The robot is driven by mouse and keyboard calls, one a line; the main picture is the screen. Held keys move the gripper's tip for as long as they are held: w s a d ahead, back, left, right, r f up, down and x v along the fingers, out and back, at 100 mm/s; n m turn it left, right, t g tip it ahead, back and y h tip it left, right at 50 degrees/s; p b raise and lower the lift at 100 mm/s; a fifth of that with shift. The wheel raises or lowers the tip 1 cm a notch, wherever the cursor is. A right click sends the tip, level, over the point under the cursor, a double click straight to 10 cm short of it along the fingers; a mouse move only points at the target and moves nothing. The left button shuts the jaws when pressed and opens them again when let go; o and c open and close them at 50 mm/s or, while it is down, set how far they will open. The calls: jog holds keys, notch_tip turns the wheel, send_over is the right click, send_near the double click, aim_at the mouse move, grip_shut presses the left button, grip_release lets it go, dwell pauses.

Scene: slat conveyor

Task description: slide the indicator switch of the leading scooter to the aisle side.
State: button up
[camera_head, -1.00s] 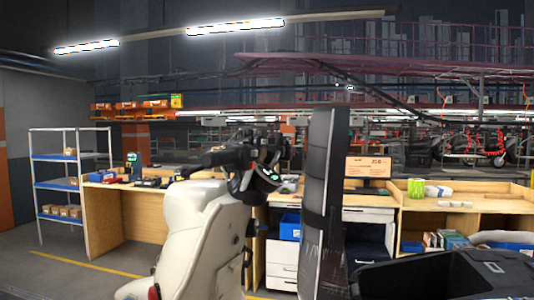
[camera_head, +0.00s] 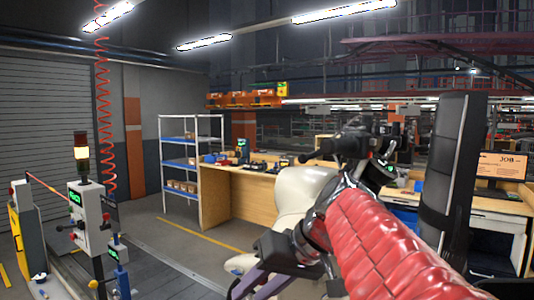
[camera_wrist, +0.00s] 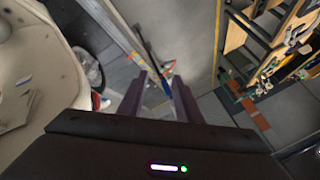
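The cream scooter (camera_head: 300,188) stands in the middle of the head view, partly behind my red-sleeved arm. Its dark handlebar (camera_head: 345,146) shows above my arm, with a lit green display (camera_head: 387,168) at its right. The indicator switch is too small to make out. My gripper (camera_head: 248,289) is low and left of the handlebar, apart from it, fingers pointing down and left. In the wrist view, the two purple fingers of my gripper (camera_wrist: 158,79) are apart with nothing held between them. A cream scooter body (camera_wrist: 35,80) fills the left of that view.
A tall black panel (camera_head: 452,165) stands right of the handlebar. A control post (camera_head: 88,225) with a lit stack light stands at the left. A blue-shelved rack (camera_head: 180,163) and a wooden workbench (camera_head: 225,200) are behind. Open floor lies between post and bench.

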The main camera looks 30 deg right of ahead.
jog(key=w+d+r+t+y, duration=0.1)
jog(key=w+d+r+t, duration=0.15)
jog(key=d+r, duration=0.65)
jog(key=n+t, duration=0.3)
jog(key=t, duration=0.3)
send_near(376, 141)
jog(key=w+a+f, duration=0.3)
jog(key=a+f, duration=0.1)
jog(key=f, duration=0.2)
jog(key=s+d+r+n+t, duration=0.2)
jog(key=s+d+r, duration=0.2)
jog(key=s, duration=0.5)
jog(key=shift+d, duration=0.75)
jog(key=shift+w+r, duration=0.1)
jog(key=shift+r, duration=0.05)
jog(key=x, duration=1.3)
jog(key=shift+w+a, duration=0.15)
jog(key=shift+w, duration=0.15)
jog(key=shift+r, duration=0.1)
jog(key=shift+c, duration=0.2)
grip_shut()
